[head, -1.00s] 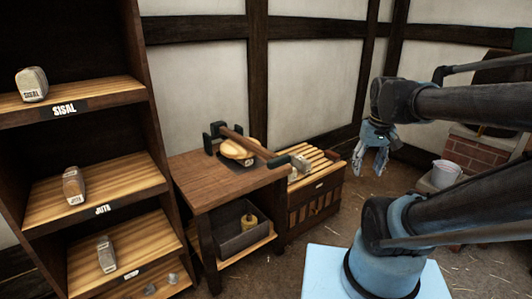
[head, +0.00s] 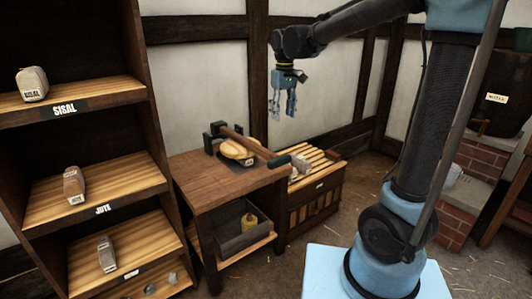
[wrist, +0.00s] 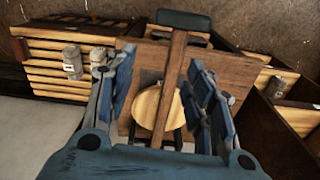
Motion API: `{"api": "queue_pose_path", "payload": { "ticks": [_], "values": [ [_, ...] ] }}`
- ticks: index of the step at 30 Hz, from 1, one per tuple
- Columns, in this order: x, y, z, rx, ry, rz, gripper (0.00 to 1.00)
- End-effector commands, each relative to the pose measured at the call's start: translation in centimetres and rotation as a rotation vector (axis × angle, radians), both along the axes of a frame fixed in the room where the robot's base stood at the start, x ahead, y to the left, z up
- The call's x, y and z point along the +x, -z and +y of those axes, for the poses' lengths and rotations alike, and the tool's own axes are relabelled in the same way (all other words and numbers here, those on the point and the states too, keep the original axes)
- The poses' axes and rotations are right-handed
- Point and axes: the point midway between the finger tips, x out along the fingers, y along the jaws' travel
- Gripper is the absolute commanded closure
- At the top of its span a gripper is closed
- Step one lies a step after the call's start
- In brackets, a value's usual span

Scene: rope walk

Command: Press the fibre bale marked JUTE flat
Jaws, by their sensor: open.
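The bale with the JUTE shelf label (head: 103,209) in front of it is a small brown block (head: 74,185) on the middle shelf at left. The press stands on the wooden table (head: 205,180). It has a long wooden lever (head: 247,142) with a dark grip (head: 279,160) and a pale rounded plate (head: 232,153). In the wrist view the lever (wrist: 172,85) lies across the plate (wrist: 150,105); I see no bale under it. My gripper (head: 283,112) is open and empty, raised above the lever's grip end. Its fingers (wrist: 163,62) also show spread in the wrist view.
A SISAL bale (head: 32,84) is on the top shelf and a greyish bale (head: 106,254) on the lower one. A grey bin (head: 235,241) is below the tabletop. Brickwork (head: 455,205) is at right.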

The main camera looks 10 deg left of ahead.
Motion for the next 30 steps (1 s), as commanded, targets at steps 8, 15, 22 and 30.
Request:
{"api": "queue_pose_path", "payload": {
  "ticks": [8, 15, 22, 30],
  "values": [
    [0.5, 0.4, 6.1, -0.012, -0.082, 0.015, 0.52],
    [0.5, 1.8, 6.6, -0.014, -0.089, 0.016, 0.52],
    [0.6, 5.5, 6.6, -0.014, -0.088, 0.016, 0.52],
    [0.6, 10.0, 6.5, -0.014, -0.088, 0.016, 0.52]
  ]
}}
